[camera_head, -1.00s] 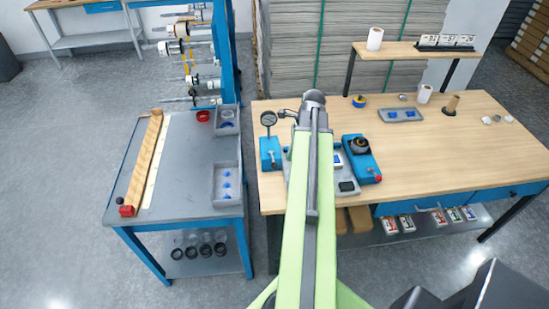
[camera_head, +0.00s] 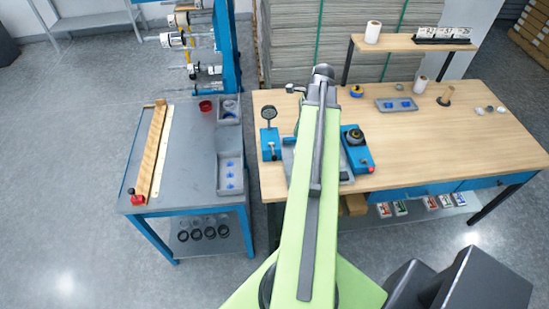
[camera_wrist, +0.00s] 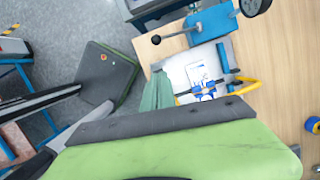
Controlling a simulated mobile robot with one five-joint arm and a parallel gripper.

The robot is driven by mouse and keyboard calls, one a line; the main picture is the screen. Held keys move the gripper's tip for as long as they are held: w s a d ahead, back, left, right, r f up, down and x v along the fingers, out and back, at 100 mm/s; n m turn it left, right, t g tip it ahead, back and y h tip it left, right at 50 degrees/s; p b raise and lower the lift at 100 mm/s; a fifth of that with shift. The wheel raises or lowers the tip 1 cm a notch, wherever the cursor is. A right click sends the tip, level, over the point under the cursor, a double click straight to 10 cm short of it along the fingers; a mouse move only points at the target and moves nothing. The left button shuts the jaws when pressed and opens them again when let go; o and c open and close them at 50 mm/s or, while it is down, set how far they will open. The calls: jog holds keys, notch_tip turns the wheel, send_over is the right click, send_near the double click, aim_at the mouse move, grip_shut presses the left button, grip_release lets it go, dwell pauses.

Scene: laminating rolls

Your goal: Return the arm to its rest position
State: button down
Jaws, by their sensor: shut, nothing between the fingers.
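My arm shows in the head view as a long green link with a dark strip, rising from the bottom to the near-left part of the wooden bench (camera_head: 440,140). Its grey far joint stands over the bench. A small grey part sticks out left of that joint. My gripper's fingers cannot be made out in either view. In the wrist view a green link of mine fills the bottom.
A blue gauge stand (camera_head: 270,143) and a blue device with a black knob (camera_head: 357,150) flank my arm. A grey-topped cart (camera_head: 185,150) with a grey tray (camera_head: 230,172) stands left. A raised shelf (camera_head: 420,45) holds a white roll (camera_head: 372,32). Floor between cart and bench is narrow.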

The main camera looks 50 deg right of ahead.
dwell(0.3)
jog(key=w+a+f+n+g+b, duration=0.1)
jog(key=w+a+f+n+b, duration=0.25)
jog(key=w+a, duration=0.55)
jog(key=w+a+f+n+b, duration=0.2)
jog(key=w+a+f+b, duration=0.3)
jog(key=a, duration=0.8)
jog(key=a+f+n+h+b, duration=0.1)
jog(key=a+f+n+b, duration=0.1)
jog(key=a+n, duration=0.9)
jog(key=w+a+f+n+g+b, duration=0.1)
jog(key=a+f+n+b, duration=0.2)
jog(key=a+n, duration=0.8)
jog(key=shift+w+a+f+h, duration=0.3)
jog(key=shift+f+h, duration=0.1)
jog(key=shift+f, duration=0.2)
